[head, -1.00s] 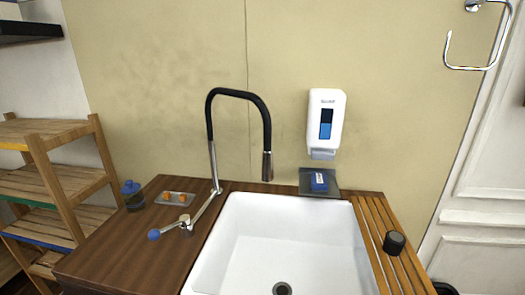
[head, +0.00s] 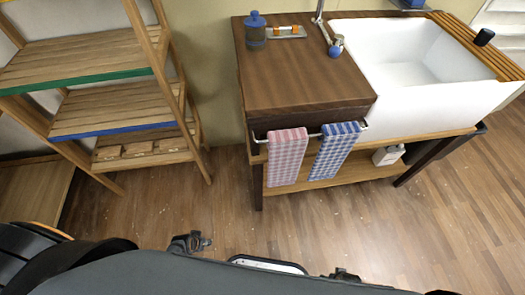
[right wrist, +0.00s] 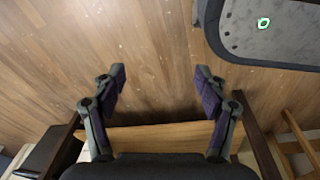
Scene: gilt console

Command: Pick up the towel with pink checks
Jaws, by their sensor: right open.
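The towel with pink checks (head: 287,157) hangs flat over a metal rail on the front of the wooden counter in the head view. A blue-checked towel (head: 334,151) hangs on the same rail just to its right, with a narrow gap between them. My right gripper (right wrist: 160,85) is open and empty in the right wrist view, fingers apart above the wood floor. The pink towel does not show in that view.
The counter (head: 300,80) holds a blue-lidded jar (head: 255,31) and a white sink (head: 410,65). A white bottle (head: 388,155) stands on the shelf below. A wooden rack (head: 110,105) stands at left. Floor is clear before the towels.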

